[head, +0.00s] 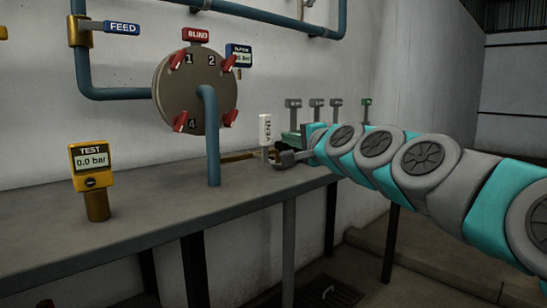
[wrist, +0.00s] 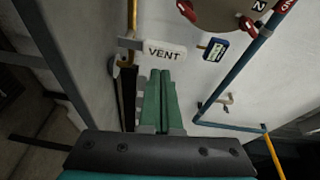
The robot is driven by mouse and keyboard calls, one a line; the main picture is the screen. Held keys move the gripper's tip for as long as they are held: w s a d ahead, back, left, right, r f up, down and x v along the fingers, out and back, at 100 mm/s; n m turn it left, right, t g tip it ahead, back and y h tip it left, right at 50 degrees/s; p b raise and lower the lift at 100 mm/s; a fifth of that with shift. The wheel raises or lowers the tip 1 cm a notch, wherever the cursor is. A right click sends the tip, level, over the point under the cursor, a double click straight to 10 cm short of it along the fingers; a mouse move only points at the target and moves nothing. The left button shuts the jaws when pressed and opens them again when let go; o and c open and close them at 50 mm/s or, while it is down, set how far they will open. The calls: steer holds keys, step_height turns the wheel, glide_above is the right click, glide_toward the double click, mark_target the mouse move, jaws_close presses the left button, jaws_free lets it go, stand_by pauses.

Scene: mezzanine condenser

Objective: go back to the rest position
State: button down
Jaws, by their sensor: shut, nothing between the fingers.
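My gripper (wrist: 158,78) shows in the wrist view as two long green fingers closed together, with nothing held between them. The white VENT tag (wrist: 165,52) is just beyond the fingertips in that view; whether they touch it cannot be told. In the head view my arm reaches in from the right, and its end (head: 284,157) is low over the far end of the bench, close to a white upright tag (head: 265,129). The fingers are small and partly unclear there.
The grey bench (head: 150,207) carries a yellow TEST gauge (head: 90,160) reading 0.0 bar. A round plate (head: 173,95) with red clamps and blue pipes is at the wall. Several small tags on posts (head: 316,104) stand behind my arm. Floor at right is open.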

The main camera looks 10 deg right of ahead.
steer(key=s+a+f+n+g+p, duration=0.2)
steer(key=s+a+f+n+g, duration=0.2)
steer(key=s+f, duration=0.45)
steer(key=s+a+f+n+g+p, duration=0.1)
steer(key=s+a+f+n+g, duration=0.35)
steer(key=s+f, duration=0.4)
steer(key=s+d+f+n+g+h+p, duration=0.1)
steer(key=s+d+f+g+h, duration=0.1)
steer(key=s+f, duration=0.3)
steer(key=s+d+f+n+g+h+p, duration=0.1)
steer(key=s+d+f+g, duration=0.3)
steer(key=s, duration=0.9)
steer(key=s+d+f+n+g+h+p, duration=0.1)
steer(key=s+d+f+g, duration=0.3)
steer(key=s+f, duration=0.4)
steer(key=shift+s+d+f+n+h+p, duration=0.25)
steer(key=shift+s+d+n+h+p, duration=0.1)
steer(key=shift+s+d+n+h, duration=0.5)
